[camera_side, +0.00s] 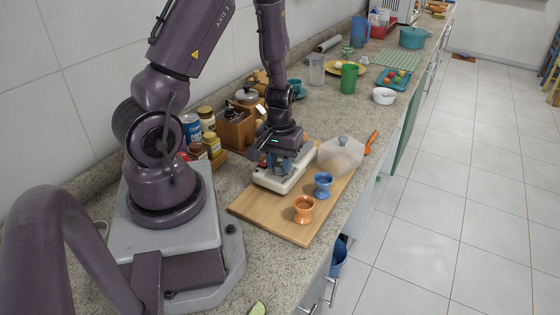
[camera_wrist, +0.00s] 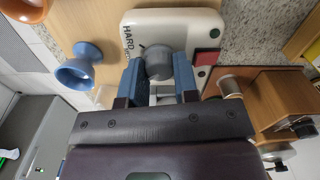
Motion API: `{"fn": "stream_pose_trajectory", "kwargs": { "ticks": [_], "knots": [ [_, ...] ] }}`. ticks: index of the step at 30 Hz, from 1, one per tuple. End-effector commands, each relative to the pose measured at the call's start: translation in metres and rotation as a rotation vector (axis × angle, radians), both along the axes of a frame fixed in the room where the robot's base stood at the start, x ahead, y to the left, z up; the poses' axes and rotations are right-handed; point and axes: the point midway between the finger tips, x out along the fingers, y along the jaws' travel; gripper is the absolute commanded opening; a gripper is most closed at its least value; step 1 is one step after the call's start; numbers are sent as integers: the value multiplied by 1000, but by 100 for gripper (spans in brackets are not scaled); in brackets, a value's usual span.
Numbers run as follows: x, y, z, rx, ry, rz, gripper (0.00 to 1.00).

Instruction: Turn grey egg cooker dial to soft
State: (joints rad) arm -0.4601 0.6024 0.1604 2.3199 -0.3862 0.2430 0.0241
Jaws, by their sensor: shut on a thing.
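The egg cooker (camera_side: 266,180) is a pale, low body on the wooden board (camera_side: 245,207). In the wrist view, its pale top (camera_wrist: 195,25) carries the word HARD and a second label partly hidden by my gripper. The grey dial (camera_wrist: 158,61) stands on it. My gripper (camera_side: 289,165) is low over the cooker; in the wrist view my gripper (camera_wrist: 158,73) has a blue finger on each side of the dial and is shut on it. A small dark mark shows by the dial near HARD. The dial's exact setting cannot be told.
A translucent lid (camera_side: 341,154), a blue egg cup (camera_side: 323,184) and an orange egg cup (camera_side: 304,208) stand close to the cooker. A wooden box (camera_side: 234,129) and jars (camera_side: 207,119) stand behind, near the wall. A red switch (camera_wrist: 207,57) is beside the dial.

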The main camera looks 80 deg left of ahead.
Motion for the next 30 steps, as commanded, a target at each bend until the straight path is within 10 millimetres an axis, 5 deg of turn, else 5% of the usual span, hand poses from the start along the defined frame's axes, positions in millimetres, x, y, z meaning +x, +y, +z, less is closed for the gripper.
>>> {"fn": "stream_pose_trajectory", "kwargs": {
  "ticks": [23, 24, 27, 30],
  "knots": [
    [0, 1, 0, 2, -2, 109, 5],
    [0, 1, 0, 2, -2, 109, 33],
    [0, 1, 0, 2, -1, 109, 54],
    [0, 1, 0, 2, -1, 108, 54]
  ]
}}
